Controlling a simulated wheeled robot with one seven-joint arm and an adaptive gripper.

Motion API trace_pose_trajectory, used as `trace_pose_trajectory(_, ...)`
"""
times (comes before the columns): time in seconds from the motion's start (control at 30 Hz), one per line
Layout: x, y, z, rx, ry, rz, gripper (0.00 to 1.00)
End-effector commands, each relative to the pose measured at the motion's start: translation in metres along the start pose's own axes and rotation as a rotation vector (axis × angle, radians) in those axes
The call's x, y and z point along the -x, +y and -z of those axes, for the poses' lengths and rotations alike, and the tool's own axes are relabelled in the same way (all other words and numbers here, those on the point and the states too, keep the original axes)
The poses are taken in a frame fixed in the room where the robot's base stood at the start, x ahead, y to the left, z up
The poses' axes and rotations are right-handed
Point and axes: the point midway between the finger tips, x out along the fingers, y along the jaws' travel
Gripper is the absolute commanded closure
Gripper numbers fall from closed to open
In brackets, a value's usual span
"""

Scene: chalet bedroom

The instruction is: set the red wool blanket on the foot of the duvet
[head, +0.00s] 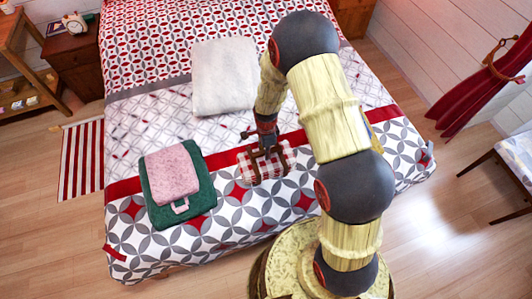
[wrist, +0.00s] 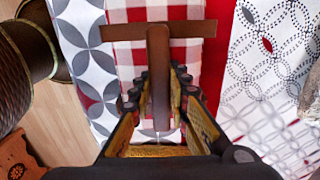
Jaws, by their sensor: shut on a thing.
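A red-and-white checked bundle, apparently the red wool blanket (head: 281,170), is over the foot part of the duvet (head: 236,221), with brown straps around it. In the wrist view the checked blanket (wrist: 125,71) fills the middle, with a brown T-shaped strap handle (wrist: 158,60) across it. My gripper (head: 265,142) is above the bundle, pointing down. In the wrist view my gripper (wrist: 160,88) has its fingers on either side of the handle, shut on it. I cannot tell whether the blanket's underside touches the duvet.
A green folded cloth (head: 204,205) with a pink folded cloth (head: 170,172) on top lies left of the bundle. A white folded blanket (head: 224,77) lies farther up the bed. A bench (head: 511,163) stands at right. Bare duvet lies between the green cloth and the bundle.

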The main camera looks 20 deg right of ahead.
Motion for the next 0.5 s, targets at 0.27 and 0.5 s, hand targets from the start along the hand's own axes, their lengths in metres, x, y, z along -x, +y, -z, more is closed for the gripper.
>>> trace_pose_trajectory(0.27, -0.0008, -0.0031, 0.0001, 0.0, 0.0, 0.007, 1.0)
trace_pose_trajectory(0.5, -0.0045, -0.0016, 0.0002, 0.0, 0.0, 0.004, 0.79)
